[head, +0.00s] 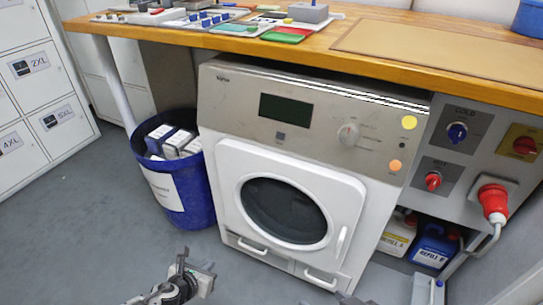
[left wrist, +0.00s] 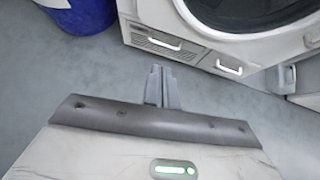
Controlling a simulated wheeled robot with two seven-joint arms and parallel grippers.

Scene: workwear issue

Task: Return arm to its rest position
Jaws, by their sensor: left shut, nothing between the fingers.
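My left gripper (head: 182,260) is at the bottom of the head view, low over the grey floor, in front of the washing machine (head: 290,185) and the blue bin (head: 195,195). In the left wrist view its two fingers (left wrist: 160,86) are together with nothing between them, pointing toward the foot of the machine. The gripper touches nothing that I can see.
The wooden worktop (head: 390,60) runs above the machine and carries trays and small parts. The bin holds several boxes. Lockers (head: 30,80) stand at the left. Refill bottles (head: 432,247) stand low at the right. The floor (head: 90,220) at the left is clear.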

